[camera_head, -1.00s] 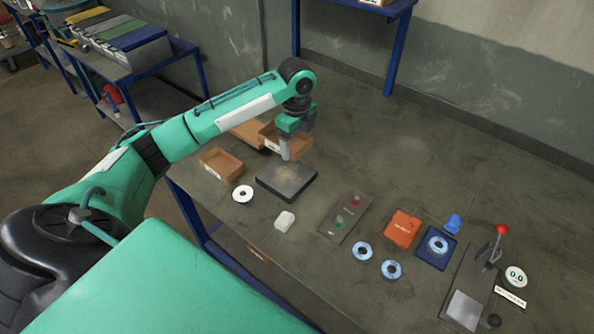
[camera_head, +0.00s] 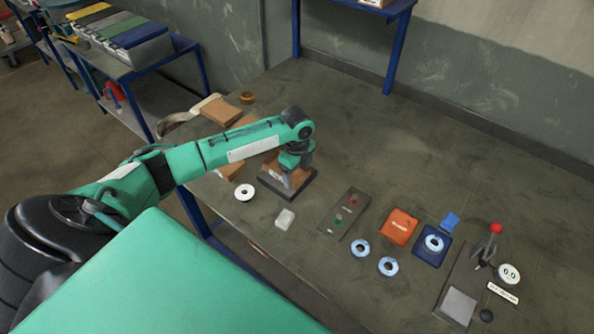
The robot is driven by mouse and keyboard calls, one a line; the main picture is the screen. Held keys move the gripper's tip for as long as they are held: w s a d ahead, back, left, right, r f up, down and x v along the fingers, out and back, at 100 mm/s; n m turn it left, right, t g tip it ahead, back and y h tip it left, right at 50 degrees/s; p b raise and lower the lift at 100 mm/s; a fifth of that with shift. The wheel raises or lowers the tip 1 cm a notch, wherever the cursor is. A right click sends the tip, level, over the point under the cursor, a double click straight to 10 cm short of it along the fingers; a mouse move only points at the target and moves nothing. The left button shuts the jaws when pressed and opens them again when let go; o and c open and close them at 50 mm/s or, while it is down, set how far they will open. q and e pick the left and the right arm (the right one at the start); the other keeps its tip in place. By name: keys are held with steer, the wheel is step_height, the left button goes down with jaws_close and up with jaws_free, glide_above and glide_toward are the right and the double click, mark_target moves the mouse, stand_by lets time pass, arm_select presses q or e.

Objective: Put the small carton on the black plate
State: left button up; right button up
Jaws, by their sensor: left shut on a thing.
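The small brown carton (camera_head: 272,171) is at the black plate (camera_head: 301,190), over its back left part. I cannot tell whether it rests on the plate or hangs just above it. My left gripper (camera_head: 287,184) points down over the plate and is shut on the carton, hiding part of it. My right gripper is not in view.
A brown open box (camera_head: 230,172) shows partly behind my left arm; another brown box (camera_head: 222,109) lies farther back. A white-and-black ring (camera_head: 244,192) and a pale block (camera_head: 285,219) lie near the plate. A button panel (camera_head: 344,214) stands to its right.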

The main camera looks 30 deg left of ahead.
arm_select(q)
steer(key=shift+f, duration=0.1)
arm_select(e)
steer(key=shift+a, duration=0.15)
arm_select(q)
steer(key=o, duration=1)
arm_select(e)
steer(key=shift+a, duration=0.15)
arm_select(q)
step_height(320, 180, up, 12)
steer(key=b, duration=0.2)
steer(key=shift+r+b, duration=0.2)
steer(key=shift+b, duration=0.1)
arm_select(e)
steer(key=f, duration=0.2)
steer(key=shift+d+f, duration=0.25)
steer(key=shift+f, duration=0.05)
